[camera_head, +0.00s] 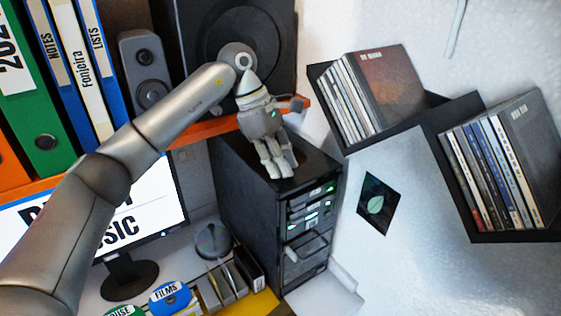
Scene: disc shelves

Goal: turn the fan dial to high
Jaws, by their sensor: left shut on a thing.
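The black computer tower (250,195) stands in the middle, with drive bays and green lights on its front. My left arm comes in from the left and reaches over to the tower. My left gripper (277,172) points down, with its fingertips at the tower's top near the front edge. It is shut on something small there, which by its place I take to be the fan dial. The fingers hide it, so its setting cannot be read. My right gripper is not in view.
An orange shelf (212,127) with a small speaker (146,70), a large speaker and binders runs behind my left arm. A monitor (175,200) stands below. Wall shelves (465,175) with disc cases hang at the right.

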